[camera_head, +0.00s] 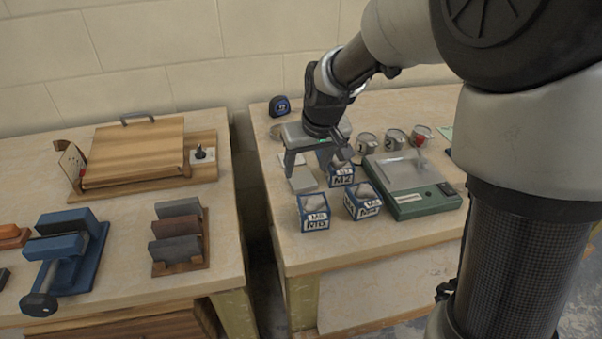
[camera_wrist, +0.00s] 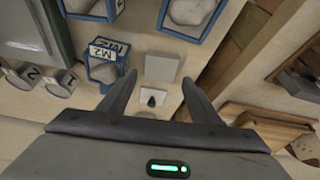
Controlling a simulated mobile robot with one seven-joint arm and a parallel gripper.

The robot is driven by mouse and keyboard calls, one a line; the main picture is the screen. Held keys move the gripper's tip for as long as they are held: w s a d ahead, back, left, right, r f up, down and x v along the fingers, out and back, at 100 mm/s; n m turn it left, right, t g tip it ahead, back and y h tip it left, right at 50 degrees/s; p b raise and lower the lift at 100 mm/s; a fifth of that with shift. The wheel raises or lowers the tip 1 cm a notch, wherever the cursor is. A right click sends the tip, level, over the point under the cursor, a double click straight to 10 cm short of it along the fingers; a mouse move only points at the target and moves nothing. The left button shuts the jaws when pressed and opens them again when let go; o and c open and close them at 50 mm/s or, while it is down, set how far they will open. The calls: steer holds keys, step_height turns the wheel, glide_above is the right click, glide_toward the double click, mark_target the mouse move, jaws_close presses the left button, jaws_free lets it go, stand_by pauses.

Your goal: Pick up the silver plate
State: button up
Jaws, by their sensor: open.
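A small pale-grey square plate (camera_head: 302,180) lies flat on the right table, just below my gripper in the head view. It also shows in the wrist view (camera_wrist: 161,69), just beyond and between the fingertips. It looks like the silver plate. My gripper (camera_head: 307,169) points down with its fingers apart, and nothing is between them; it also shows in the wrist view (camera_wrist: 159,80). A small white piece with a dark knob (camera_wrist: 153,101) lies between the fingers in the wrist view, nearer the palm. I cannot tell the exact height of the fingertips above the table.
Blue-edged boxes of stones, one marked M2 (camera_head: 341,176), stand right of and in front of the plate. A green device with a silver top (camera_head: 410,188), numbered tins (camera_head: 367,143) and a tape measure (camera_head: 279,106) share the table. A gap separates the left table (camera_head: 130,220).

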mark_target(303, 180)
steer(key=b+x, duration=0.1)
steer(key=x, duration=0.4)
steer(key=shift+s+f+b, duration=0.1)
steer(key=shift+f+b, duration=0.15)
steer(key=shift+b, duration=0.1)
steer(key=shift+r, duration=0.1)
steer(key=c, duration=0.9)
